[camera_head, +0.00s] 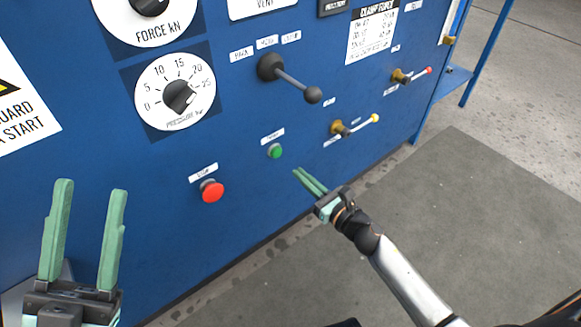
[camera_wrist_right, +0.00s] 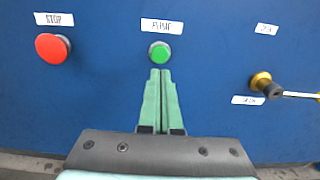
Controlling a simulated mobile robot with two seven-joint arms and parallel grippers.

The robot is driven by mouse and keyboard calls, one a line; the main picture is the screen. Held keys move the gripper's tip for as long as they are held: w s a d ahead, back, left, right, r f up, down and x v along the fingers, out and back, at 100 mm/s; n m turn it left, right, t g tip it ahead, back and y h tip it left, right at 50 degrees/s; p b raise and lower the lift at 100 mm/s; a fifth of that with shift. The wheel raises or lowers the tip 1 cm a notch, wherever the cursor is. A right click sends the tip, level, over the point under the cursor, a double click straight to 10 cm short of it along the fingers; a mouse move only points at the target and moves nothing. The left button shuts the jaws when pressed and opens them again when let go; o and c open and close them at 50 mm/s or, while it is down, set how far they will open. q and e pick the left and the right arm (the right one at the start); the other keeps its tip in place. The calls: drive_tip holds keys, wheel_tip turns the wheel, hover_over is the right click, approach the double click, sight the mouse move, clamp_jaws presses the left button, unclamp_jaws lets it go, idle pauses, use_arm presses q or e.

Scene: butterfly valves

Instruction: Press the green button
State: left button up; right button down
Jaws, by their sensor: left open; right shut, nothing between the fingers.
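The green button (camera_head: 275,151) is a small round knob on the blue panel, under a white label. In the right wrist view the green button (camera_wrist_right: 160,52) sits under a label that reads PUMP, just beyond my right fingertips. My right gripper (camera_head: 296,171) is shut and empty, with its green fingers pointing at the panel just below and right of the button. In the right wrist view the right gripper (camera_wrist_right: 160,72) lines up with the button; I cannot tell if they touch. My left gripper (camera_head: 91,187) is open and empty at the lower left.
A red button (camera_head: 212,191) labelled STOP is left of the green one. A black lever (camera_head: 290,80) sticks out above. A yellow-tipped valve handle (camera_head: 355,125) and a red-tipped one (camera_head: 411,75) stick out at the right. The grey floor (camera_head: 470,220) is clear at right.

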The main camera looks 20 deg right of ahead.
use_arm(q)
drive_tip(key=shift+r, duration=0.25)
use_arm(e)
drive_tip(key=v, duration=0.6)
